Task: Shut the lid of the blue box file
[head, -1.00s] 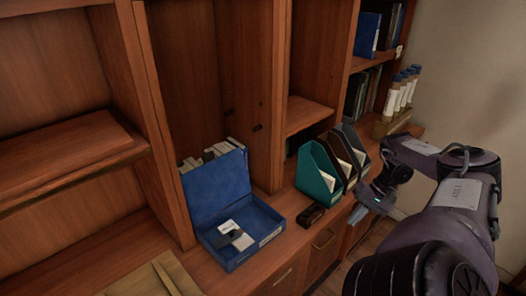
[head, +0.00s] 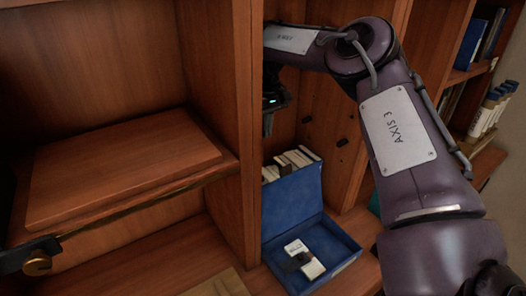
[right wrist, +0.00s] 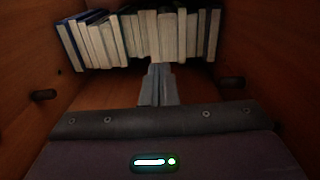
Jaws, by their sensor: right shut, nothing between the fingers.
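The blue box file (head: 336,250) stands open on the lower shelf, with its lid (head: 292,203) raised upright at the back. White and dark items (head: 304,259) lie inside it. My right gripper (head: 267,124) is above and behind the raised lid, in front of the bay's back, apart from the file and partly hidden by the upright divider. In the right wrist view its fingers (right wrist: 158,86) are shut and empty, pointing toward a row of books (right wrist: 140,38). The box file does not show in that view. My left gripper is not in view.
An upright divider (head: 247,130) stands left of the bay. The books also show behind the lid (head: 297,158). My right arm crosses the bay and hides much of its right side. A wooden slab (head: 120,165) lies on the left shelf.

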